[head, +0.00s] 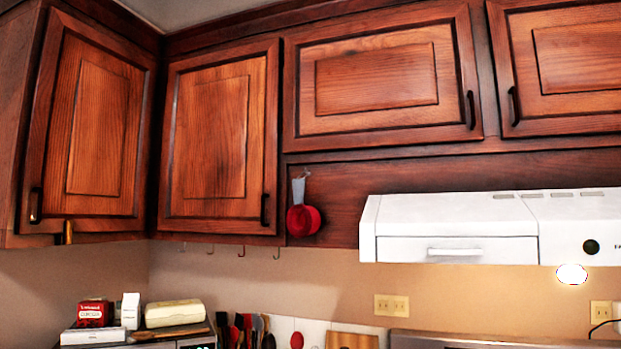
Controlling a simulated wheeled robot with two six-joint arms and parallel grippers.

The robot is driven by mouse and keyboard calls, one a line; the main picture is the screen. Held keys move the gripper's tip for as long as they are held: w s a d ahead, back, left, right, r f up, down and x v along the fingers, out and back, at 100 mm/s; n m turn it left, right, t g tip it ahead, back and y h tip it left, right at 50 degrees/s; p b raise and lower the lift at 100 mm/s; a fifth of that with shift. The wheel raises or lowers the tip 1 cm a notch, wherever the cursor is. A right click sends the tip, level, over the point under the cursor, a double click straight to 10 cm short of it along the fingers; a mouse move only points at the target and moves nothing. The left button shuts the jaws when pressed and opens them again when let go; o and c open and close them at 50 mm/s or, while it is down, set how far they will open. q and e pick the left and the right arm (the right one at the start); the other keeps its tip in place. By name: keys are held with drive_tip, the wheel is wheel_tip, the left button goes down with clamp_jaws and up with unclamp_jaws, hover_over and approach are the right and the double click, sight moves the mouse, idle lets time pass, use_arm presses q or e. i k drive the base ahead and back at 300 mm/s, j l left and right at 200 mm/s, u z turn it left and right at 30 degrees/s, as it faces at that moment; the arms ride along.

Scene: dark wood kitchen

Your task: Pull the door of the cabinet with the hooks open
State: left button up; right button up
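The cabinet with the hooks has a wooden door (215,140) with a raised panel, left of the middle of the head view. The door looks shut. Its dark upright handle (264,210) is at the lower right corner of the door. Several small hooks (241,251) hang in a row under this cabinet. Neither of my grippers shows in the head view.
Another shut cabinet door (95,125) stands at an angle on the left. Red measuring cups (303,219) hang just right of the hook cabinet. A white range hood (455,228) juts out at right. Boxes (95,313) and utensils (250,332) stand below.

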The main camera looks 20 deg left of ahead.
sight(220, 165)
drive_tip(key=u, duration=1.35)
